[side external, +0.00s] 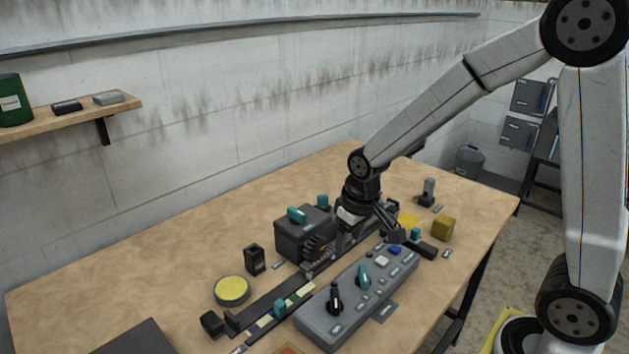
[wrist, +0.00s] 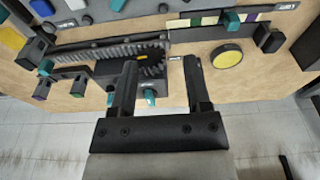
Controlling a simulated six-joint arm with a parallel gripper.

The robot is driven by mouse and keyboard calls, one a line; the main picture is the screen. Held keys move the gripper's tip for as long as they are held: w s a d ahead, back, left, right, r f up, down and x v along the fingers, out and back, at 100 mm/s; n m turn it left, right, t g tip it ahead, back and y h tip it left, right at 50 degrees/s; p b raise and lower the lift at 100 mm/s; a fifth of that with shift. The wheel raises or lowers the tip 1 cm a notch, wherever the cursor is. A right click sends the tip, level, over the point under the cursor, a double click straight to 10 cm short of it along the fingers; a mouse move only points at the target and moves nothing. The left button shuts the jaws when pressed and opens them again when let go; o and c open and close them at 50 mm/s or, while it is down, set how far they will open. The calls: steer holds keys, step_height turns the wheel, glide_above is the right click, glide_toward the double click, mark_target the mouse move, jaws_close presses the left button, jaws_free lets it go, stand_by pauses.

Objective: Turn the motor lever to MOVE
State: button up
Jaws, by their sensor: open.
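A dark grey motor box (side external: 303,236) with a teal lever (side external: 297,215) on top stands on the table beside a toothed rack. The grey control panel (side external: 350,305) in front carries a black lever (side external: 335,299) and a teal lever (side external: 363,277); their labels are too small to read. My gripper (side external: 388,228) is above the rack, right of the motor box and behind the panel's far end. In the wrist view my gripper (wrist: 160,66) is open and empty. A teal lever (wrist: 150,97) on a dark box and a gear show between its fingers, apart from them.
A yellow round disc (side external: 231,290) and a small black block (side external: 255,260) lie left of the box. A yellow cube (side external: 443,228) and a grey-topped post (side external: 428,192) stand to the right. The rack's rail (side external: 262,304) runs along the table. The table's back left is clear.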

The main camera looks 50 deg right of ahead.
steer(key=r+g, duration=0.1)
steer(key=g, duration=0.1)
glide_above(299, 212)
steer(key=shift+r, duration=0.15)
steer(key=shift+f, duration=3.9)
jaws_close()
